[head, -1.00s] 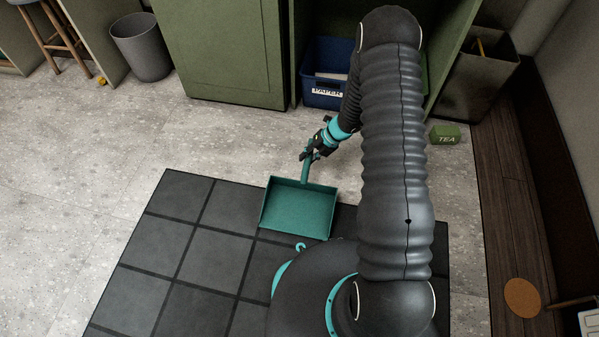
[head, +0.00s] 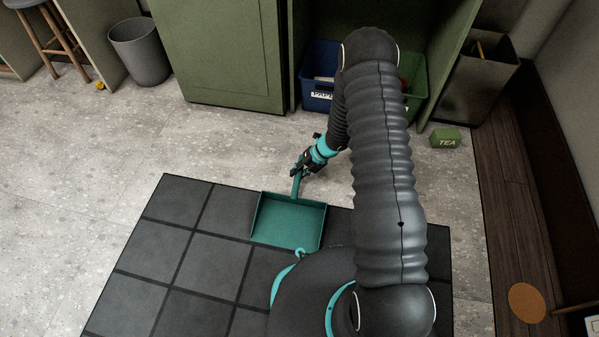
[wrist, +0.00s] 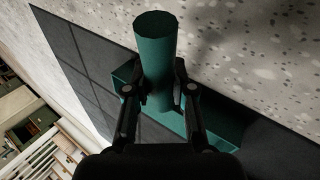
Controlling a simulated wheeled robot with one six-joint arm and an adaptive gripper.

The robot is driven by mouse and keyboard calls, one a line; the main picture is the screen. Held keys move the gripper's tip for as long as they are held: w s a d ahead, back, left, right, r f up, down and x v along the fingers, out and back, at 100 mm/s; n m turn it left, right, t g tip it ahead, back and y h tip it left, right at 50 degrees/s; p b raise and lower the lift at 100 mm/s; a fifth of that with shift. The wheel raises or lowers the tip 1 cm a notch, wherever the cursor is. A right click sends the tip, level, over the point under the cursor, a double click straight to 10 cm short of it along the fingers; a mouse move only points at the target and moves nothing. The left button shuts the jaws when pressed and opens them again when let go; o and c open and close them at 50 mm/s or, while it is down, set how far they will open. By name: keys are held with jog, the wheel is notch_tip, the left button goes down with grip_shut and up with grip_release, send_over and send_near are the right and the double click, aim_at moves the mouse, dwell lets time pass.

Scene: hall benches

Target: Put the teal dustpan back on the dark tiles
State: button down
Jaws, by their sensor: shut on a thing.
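The teal dustpan (head: 289,222) is in the head view, its pan over the top edge of the dark tiles (head: 150,265). Its handle points away from me toward the pale floor. My gripper (head: 300,168) is shut on that handle. In the wrist view the round handle (wrist: 155,55) stands between the two fingers of my gripper (wrist: 162,95), with part of the pan (wrist: 215,130) behind them. The dark tiles (wrist: 75,60) show beyond it. I cannot tell whether the pan touches the tiles or hangs just above them.
A green tea box (head: 445,138) lies on the pale floor at right. A grey waste bin (head: 139,52) stands at upper left. The left tiles are clear.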

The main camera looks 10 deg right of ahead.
jog(key=c, duration=1)
grip_release()
jog(key=w+p+v, duration=0.1)
jog(key=p+v, duration=0.2)
jog(key=v, duration=0.9)
jog(key=s+a+r+n+h, duration=0.1)
jog(key=s+r+n, duration=0.2)
jog(key=r+n, duration=0.5)
jog(key=s+a+r+n+t, duration=0.1)
jog(key=s+r+n, duration=0.3)
jog(key=r, duration=0.8)
jog(key=s+a+r+n+h, duration=0.1)
jog(key=s+r+n, duration=0.1)
jog(key=r+n, duration=0.6)
jog(key=shift+s+d+r+n+t+h, duration=0.7)
jog(key=shift+s+r+n, duration=1.7)
jog(key=shift+s+n, duration=0.8)
jog(key=shift+s+d+r+n+t+h, duration=0.55)
jog(key=shift+s+r+n+h, duration=0.2)
jog(key=shift+s+r+n, duration=2.3)
jog(key=shift+s+d+r+n+t+h, duration=0.7)
jog(key=shift+s+r+n, duration=1.1)
jog(key=shift+s+n, duration=1.45)
